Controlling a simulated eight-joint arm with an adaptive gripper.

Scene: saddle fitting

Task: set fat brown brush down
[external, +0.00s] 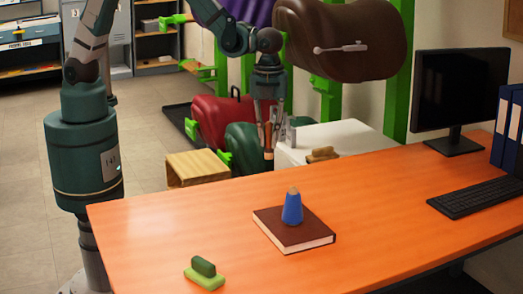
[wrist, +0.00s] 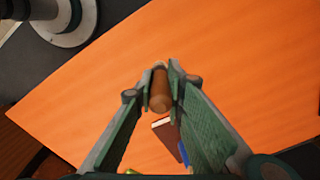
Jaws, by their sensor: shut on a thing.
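My gripper (external: 268,145) is shut on the fat brown brush. The brush (wrist: 160,92) shows in the wrist view as a rounded brown cylinder pinched between the two fingertips (wrist: 159,88). In the external view the brush (external: 268,155) is a small brown upright shape, partly hidden by the fingers. It appears near the far edge of the orange desk (external: 150,225). The wrist view shows desk surface behind it; I cannot tell its exact height.
A brown book (external: 275,238) with a blue cone-shaped object (external: 292,208) on it lies mid-desk. A green brush (external: 205,272) lies at the front left. A monitor (external: 460,85) and keyboard (external: 480,203) stand right. The desk's left part is mostly clear.

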